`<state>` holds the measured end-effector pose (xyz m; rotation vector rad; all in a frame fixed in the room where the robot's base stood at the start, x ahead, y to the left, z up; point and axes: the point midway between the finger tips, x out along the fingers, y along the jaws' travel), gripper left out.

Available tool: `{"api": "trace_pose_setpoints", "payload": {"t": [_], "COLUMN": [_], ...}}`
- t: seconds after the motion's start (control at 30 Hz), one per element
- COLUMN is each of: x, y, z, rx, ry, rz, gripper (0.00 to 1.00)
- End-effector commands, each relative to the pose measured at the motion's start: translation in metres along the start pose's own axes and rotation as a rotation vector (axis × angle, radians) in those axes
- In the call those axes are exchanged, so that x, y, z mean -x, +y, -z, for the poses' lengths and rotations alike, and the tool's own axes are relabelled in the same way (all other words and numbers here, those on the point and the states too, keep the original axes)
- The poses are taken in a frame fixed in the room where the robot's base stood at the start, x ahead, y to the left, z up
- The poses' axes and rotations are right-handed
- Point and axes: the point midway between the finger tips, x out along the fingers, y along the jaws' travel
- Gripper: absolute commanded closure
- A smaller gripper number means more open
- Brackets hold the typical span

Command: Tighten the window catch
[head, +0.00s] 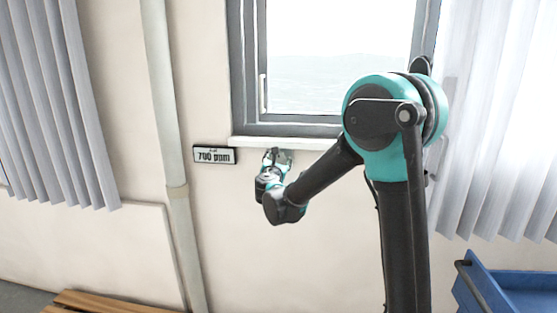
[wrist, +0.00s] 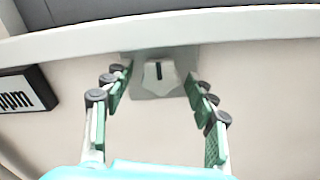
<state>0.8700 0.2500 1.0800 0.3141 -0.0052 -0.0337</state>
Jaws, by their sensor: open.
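The window catch (wrist: 160,76) is a small pale grey knob with a dark slot, on a grey plate (wrist: 187,58) just under the window sill in the wrist view. My gripper (wrist: 158,85) is open, its green-padded fingers spread to the left and right of the knob. No contact with the knob shows. In the head view my gripper (head: 276,155) is below the sill, and the catch is largely hidden by it there.
The white window sill (head: 290,143) runs just above my gripper, under the dark window frame (head: 247,70). A black-framed sign (head: 215,155) hangs to the left. A vertical pipe (head: 165,100) runs farther left. A blue cart (head: 510,285) stands at lower right.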

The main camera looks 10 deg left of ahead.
Motion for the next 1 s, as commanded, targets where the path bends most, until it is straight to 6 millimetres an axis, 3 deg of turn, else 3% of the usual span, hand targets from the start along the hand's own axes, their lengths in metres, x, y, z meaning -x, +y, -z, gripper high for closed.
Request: {"api": "trace_pose_setpoints", "payload": {"t": [0.3,0.7,1.0], "x": [-0.0019,-0.0017,-0.0016], "y": [0.0001,0.0,0.0], "z": [0.0,0.0,0.0], "rx": [0.0,0.0,-0.155], "ry": [0.0,0.0,0.0], "rz": [0.0,0.0,0.0], "gripper": [0.44,0.93,0.93]}}
